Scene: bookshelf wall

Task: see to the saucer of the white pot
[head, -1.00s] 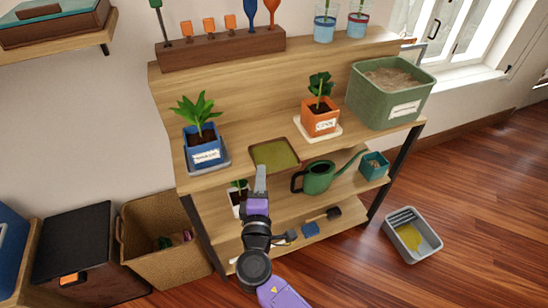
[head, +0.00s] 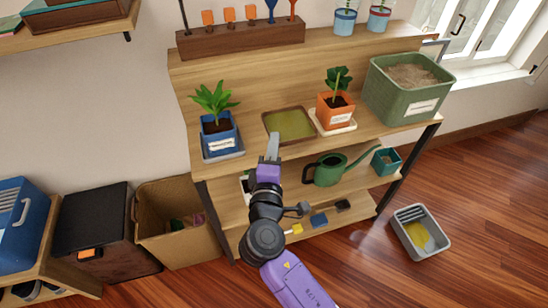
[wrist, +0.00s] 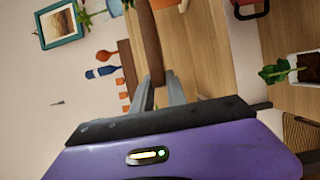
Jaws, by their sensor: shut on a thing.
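A square brown saucer (head: 266,126) with a flat olive-green inside lies level at the upper board's front, between the blue and orange pots. My gripper (head: 273,147) is shut on its near edge. In the wrist view the saucer (wrist: 150,40) shows edge-on as a brown bar between the fingertips (wrist: 160,88). It appears slightly above the board, but the gap is hard to judge. The white pot (wrist: 308,66) with its green plant stands on the shelf below; in the head view my arm hides most of it.
A blue pot (head: 219,142) stands left of the saucer. An orange pot (head: 335,111) on a cream saucer (head: 334,128) is close on its right. A green soil bin (head: 392,100) stands farther right. A watering can (head: 327,172) is below. A grey tray (head: 428,250) lies on the floor.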

